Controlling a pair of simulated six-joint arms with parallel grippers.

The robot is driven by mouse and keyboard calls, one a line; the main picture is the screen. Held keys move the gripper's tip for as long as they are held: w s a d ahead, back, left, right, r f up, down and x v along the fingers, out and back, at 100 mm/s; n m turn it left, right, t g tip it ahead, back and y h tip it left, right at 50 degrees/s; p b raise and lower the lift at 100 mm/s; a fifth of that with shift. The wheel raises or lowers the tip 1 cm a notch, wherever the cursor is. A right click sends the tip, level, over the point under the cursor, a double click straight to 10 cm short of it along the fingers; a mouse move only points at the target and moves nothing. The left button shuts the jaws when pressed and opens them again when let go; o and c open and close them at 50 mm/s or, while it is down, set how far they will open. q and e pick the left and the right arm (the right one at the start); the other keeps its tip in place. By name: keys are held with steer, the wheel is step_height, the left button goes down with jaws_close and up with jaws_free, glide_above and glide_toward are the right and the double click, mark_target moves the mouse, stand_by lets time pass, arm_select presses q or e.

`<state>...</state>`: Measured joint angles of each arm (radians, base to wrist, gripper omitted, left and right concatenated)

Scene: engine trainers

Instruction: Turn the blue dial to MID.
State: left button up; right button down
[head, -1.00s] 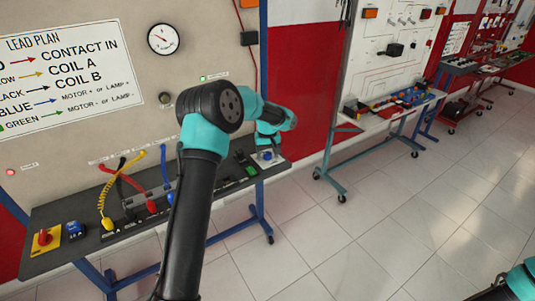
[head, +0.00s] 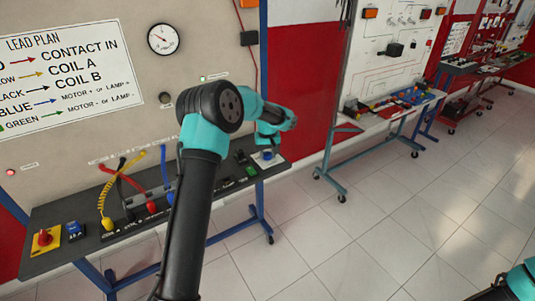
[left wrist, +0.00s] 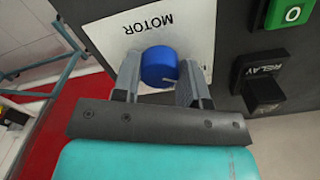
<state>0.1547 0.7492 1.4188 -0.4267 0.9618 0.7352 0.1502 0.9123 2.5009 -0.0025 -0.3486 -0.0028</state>
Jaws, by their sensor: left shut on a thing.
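The blue dial (left wrist: 158,67) is a round knob on a white plate (left wrist: 198,22) lettered MOTOR, which reads upside down in the left wrist view. A light mark on the knob's face points to the right of that view. In the head view the dial (head: 267,155) sits at the right end of the bench panel. My left gripper (left wrist: 160,72) is shut on the dial, one grey finger on each side. No MID marking can be read.
A black RELAY switch (left wrist: 264,92) and a green button marked 0 (left wrist: 291,14) sit beside the dial plate. Colored leads (head: 105,200), a red knob on a yellow plate (head: 45,239) and a blue part (head: 74,230) are farther left on the bench.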

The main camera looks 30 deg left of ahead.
arm_select(q)
steer(key=m, duration=0.5)
steer(key=shift+m, duration=0.4)
steer(key=m, duration=0.5)
steer(key=shift+m, duration=0.3)
steer(key=o, duration=0.9)
